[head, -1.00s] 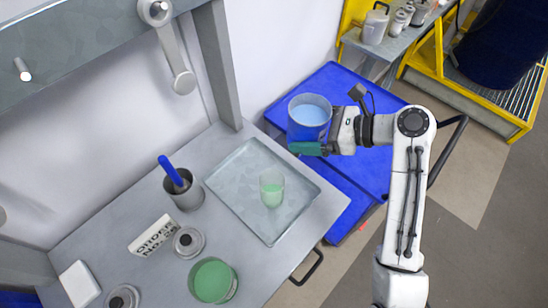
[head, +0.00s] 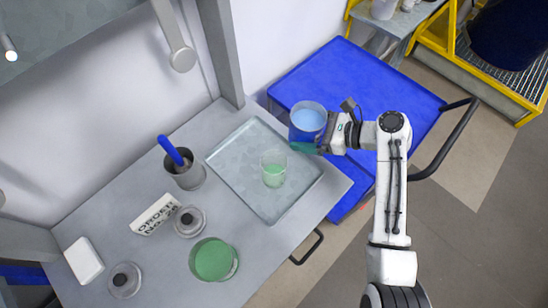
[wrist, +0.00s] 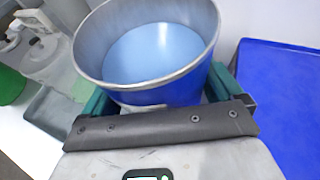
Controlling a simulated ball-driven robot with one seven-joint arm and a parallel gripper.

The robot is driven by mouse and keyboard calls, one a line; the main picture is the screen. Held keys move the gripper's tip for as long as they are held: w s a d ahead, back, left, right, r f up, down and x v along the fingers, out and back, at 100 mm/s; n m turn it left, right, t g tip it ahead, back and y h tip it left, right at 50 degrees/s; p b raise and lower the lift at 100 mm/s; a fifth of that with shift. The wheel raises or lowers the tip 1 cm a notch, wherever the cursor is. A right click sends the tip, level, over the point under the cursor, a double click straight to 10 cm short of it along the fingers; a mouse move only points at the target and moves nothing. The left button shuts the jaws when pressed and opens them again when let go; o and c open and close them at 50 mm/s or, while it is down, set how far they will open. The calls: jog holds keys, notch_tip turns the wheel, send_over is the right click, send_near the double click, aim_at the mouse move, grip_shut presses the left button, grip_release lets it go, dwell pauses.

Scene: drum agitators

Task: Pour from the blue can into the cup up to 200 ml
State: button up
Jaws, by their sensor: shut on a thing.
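The blue can (head: 307,122) is full of light blue liquid and stands upright in my gripper (head: 306,146). My gripper is shut on the can's side; the wrist view shows the can (wrist: 160,88) between the green fingers. The can is at the far right corner of the workbench, beside the tray and apart from the cup. The clear cup (head: 273,169) stands on the metal tray (head: 238,160) with some green liquid in its lower part. The cup's scale marks are too small to read.
A blue cart (head: 345,80) is behind the gripper.

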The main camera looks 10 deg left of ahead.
aim_at(310, 133)
jog(key=shift+s+r, duration=0.1)
jog(key=shift+r, duration=0.1)
jog(key=shift+s+a+r+n+t+h, duration=0.2)
jog(key=shift+s+r+n+t+h, duration=0.1)
jog(key=shift+r+n+t+h, duration=0.25)
jog(key=shift+s+a+r+n+t+h, duration=0.25)
jog(key=shift+s+r+n+t, duration=0.1)
jog(key=shift+n, duration=0.4)
jog(key=shift+f, duration=0.1)
jog(key=shift+s+a+f+n+t+h, duration=0.2)
jog(key=shift+s+n+t+h, duration=0.1)
jog(key=shift+n, duration=0.2)
jog(key=shift+s+a+r+n+t, duration=0.15)
jog(key=shift+s+r+n+t, duration=0.1)
jog(key=shift+r, duration=0.45)
jog(key=shift+s+a+r+n+t, duration=0.15)
jog(key=shift+r+n+t, duration=0.1)
jog(key=shift+r, duration=0.45)
jog(key=shift+r+n+t+h, duration=0.75)
jog(key=shift+r+n, duration=0.25)
jog(key=shift+r, duration=0.15)
dwell(3.3)
